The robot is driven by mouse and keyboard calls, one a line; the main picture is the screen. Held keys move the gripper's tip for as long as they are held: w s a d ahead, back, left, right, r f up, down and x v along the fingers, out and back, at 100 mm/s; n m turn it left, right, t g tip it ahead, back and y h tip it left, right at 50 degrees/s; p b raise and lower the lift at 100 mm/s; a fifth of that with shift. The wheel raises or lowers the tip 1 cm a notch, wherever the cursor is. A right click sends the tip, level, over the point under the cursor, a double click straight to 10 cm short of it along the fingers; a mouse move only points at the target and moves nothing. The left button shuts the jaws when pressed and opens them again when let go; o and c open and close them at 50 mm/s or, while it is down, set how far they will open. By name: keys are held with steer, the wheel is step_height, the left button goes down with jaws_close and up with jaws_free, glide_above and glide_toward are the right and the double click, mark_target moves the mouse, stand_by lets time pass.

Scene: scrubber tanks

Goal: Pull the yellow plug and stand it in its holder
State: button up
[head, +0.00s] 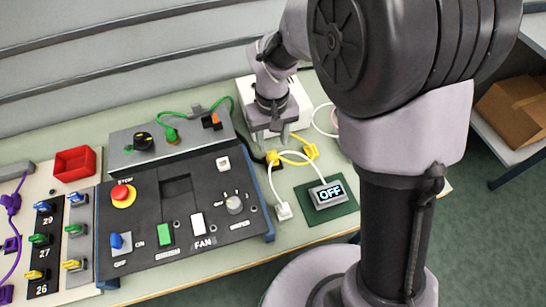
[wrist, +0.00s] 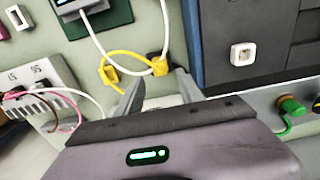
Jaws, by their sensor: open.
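A yellow plug (head: 272,158) sits at a small black piece on the table, and a yellow cable (head: 293,156) arcs from it to a second yellow piece (head: 310,151) on its right. In the wrist view the yellow plug (wrist: 160,66) lies just beyond the fingertips, with the second yellow piece (wrist: 108,76) to its left. I cannot tell whether the black piece is a socket or the holder. My gripper (head: 268,141) is open and empty, pointing down just above the yellow plug; its fingers also show in the wrist view (wrist: 160,88).
A white box (head: 299,102) stands behind my gripper. A display reading OFF (head: 329,194) rests on a green mat, with a white cable and white plug (head: 284,211) beside it. The black control panel (head: 150,225) is close on the left.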

mark_target(273, 154)
step_height(273, 154, down, 7)
steer(key=b, duration=0.5)
steer(key=shift+f, duration=0.2)
steer(key=shift+r, duration=0.1)
stand_by(0.5)
jaws_close()
stand_by(1.4)
steer(key=o, duration=0.6)
jaws_free()
